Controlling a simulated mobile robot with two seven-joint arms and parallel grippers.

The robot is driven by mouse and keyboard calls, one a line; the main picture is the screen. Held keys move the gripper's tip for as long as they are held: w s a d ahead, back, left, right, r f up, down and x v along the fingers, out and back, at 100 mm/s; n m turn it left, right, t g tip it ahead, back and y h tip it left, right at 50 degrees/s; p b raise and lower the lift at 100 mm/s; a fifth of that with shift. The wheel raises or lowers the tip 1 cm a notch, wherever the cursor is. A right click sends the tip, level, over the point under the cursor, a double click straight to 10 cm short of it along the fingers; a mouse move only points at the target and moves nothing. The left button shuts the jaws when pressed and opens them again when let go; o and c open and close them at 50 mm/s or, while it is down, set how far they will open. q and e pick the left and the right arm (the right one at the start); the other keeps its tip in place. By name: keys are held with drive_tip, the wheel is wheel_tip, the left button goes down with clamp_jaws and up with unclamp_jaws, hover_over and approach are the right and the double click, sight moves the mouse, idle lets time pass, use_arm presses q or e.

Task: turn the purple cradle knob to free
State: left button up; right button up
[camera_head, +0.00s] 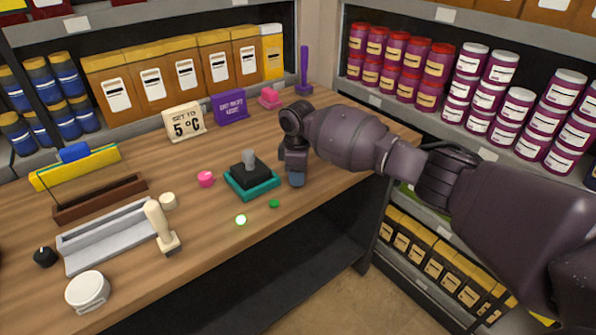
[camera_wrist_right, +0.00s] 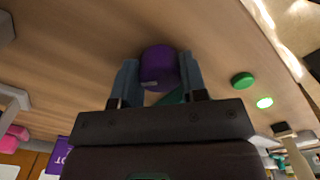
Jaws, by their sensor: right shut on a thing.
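A purple round knob (camera_wrist_right: 158,66) sits on the wooden counter (camera_wrist_right: 100,50) in the right wrist view. The two blue-grey fingers of my right gripper (camera_wrist_right: 160,80) are on either side of it, shut on it. In the head view my right gripper (camera_head: 296,180) points down at the counter, right of a teal base (camera_head: 262,192) with a black block (camera_head: 246,180) and grey peg on it. The gripper hides the knob in that view. Which way the knob is turned cannot be told. My left gripper is not in view.
A pink knob (camera_head: 206,179), a lit green button (camera_head: 241,220) and a dark green button (camera_head: 274,203) are nearby. A "SET TO 5 °C" card (camera_head: 186,121), a purple sign (camera_head: 230,106) and a purple upright handle (camera_head: 304,68) stand behind. Grey and brown trays lie left.

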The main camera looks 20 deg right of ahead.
drive_tip(key=n, duration=0.3)
drive_tip(key=shift+n, duration=2.6)
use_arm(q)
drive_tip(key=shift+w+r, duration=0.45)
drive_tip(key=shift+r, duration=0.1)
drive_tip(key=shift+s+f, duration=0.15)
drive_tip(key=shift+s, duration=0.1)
use_arm(e)
drive_tip(key=shift+n, duration=0.4)
drive_tip(key=o, duration=0.9)
drive_tip(key=shift+c, duration=0.2)
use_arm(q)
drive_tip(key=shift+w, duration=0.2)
use_arm(e)
drive_tip(key=shift+o, duration=0.3)
